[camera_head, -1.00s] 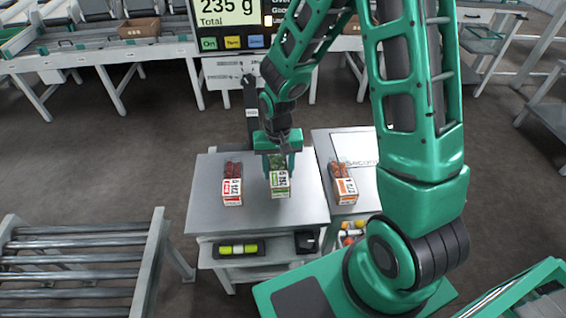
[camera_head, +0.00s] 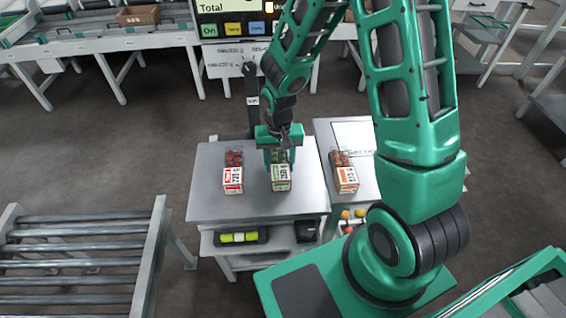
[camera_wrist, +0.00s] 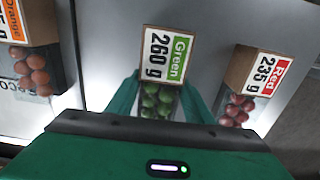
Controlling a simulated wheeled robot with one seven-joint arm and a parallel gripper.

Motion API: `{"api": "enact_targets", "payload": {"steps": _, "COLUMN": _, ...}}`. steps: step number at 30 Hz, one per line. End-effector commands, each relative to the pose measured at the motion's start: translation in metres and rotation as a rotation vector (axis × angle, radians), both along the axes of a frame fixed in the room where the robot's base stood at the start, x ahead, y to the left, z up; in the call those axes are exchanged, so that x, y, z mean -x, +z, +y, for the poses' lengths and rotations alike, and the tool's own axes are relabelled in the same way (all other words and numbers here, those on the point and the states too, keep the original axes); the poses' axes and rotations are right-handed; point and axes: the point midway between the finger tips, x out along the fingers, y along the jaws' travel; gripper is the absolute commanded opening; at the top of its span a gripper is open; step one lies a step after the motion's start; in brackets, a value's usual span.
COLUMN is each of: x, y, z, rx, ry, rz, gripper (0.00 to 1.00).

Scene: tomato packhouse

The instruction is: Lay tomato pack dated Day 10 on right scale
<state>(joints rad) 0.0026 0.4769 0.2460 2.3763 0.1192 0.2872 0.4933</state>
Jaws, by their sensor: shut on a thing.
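A green-labelled tomato pack (camera_head: 281,183), marked Green 260 g in the wrist view (camera_wrist: 166,58), stands on the left grey plate (camera_head: 210,208). My gripper (camera_head: 279,150) is over its back part, and its fingers close on the pack's green tomatoes from both sides. A red-labelled pack (camera_head: 233,178), marked Red 235 g (camera_wrist: 262,75), stands to its left on the same plate. An orange-labelled pack (camera_head: 346,178) stands on the right plate (camera_head: 350,135), near its left edge. No day date is readable on any label.
A display (camera_head: 233,15) stands behind the plates, cut off at the top. A roller conveyor (camera_head: 80,262) is at the lower left. A shelf below the left plate holds a yellow-green item (camera_head: 239,237).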

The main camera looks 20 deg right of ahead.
Motion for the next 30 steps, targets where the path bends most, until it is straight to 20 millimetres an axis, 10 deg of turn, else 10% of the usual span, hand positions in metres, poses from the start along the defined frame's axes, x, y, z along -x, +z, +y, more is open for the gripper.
{"api": "enact_targets", "payload": {"steps": 17, "x": 0.0, "y": -0.0065, "z": -0.0002, "rx": 0.0, "ry": 0.0, "rz": 0.0, "gripper": 0.17}}
{"api": "enact_targets", "payload": {"steps": 18, "x": -0.0001, "y": -0.0065, "z": -0.0002, "rx": 0.0, "ry": -0.001, "rz": 0.0, "gripper": 0.54}}
{"api": "enact_targets", "payload": {"steps": 20, "x": -0.0002, "y": -0.0064, "z": -0.0004, "rx": 0.0, "ry": -0.001, "rz": 0.0, "gripper": 0.68}}
{"api": "enact_targets", "payload": {"steps": 30, "x": -0.0003, "y": -0.005, "z": -0.0008, "rx": 0.0, "ry": -0.001, "rz": -0.001, "gripper": 0.69}}
